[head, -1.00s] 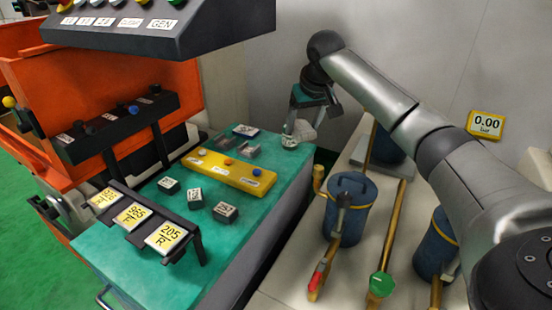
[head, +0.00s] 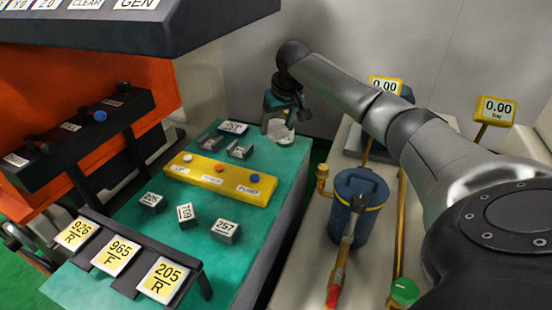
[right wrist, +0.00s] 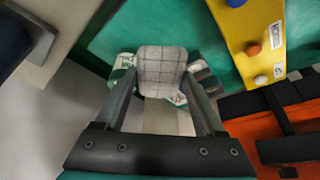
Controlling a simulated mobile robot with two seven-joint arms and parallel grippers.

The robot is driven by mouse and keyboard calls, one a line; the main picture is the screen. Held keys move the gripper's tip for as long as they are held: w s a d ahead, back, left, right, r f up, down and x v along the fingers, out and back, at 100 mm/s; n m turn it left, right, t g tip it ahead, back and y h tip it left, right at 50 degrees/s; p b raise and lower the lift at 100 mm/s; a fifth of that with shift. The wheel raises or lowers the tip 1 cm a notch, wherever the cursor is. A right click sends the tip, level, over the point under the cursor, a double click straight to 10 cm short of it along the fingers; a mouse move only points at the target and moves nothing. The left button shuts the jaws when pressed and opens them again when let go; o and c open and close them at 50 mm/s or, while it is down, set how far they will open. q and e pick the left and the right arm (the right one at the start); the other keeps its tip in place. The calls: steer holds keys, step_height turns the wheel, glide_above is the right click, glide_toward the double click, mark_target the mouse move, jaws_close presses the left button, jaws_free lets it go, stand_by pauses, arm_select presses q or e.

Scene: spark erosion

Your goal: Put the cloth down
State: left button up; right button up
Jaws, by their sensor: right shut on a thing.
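The cloth (head: 279,129) is pale with a grey check and hangs bunched below my right gripper (head: 279,116), over the far right corner of the teal bench top (head: 262,221). In the right wrist view the cloth (right wrist: 161,66) sits between the two fingers of my right gripper (right wrist: 161,88), which is shut on it. The cloth's underside is hidden, so I cannot tell whether it touches the bench. My left gripper is not in view.
A white-and-green item (right wrist: 121,68) lies close beside the cloth. A yellow button panel (head: 215,180) and several small labelled blocks, one marked 257 (head: 225,231), are on the bench. A blue canister (head: 355,195) stands to the right beyond a dark gap.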

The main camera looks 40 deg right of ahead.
mark_target(275, 162)
step_height(275, 162, down, 4)
steer(key=shift+r, duration=0.15)
steer(key=shift+f+b, duration=0.3)
steer(key=shift+f, duration=0.3)
step_height(275, 162, down, 5)
steer(key=shift+f+b, duration=0.2)
steer(key=shift+b, duration=0.35)
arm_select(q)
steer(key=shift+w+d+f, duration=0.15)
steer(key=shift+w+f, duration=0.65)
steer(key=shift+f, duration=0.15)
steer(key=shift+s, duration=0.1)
arm_select(e)
steer(key=shift+f, duration=0.1)
steer(key=o, duration=1.2)
steer(key=shift+c, duration=0.2)
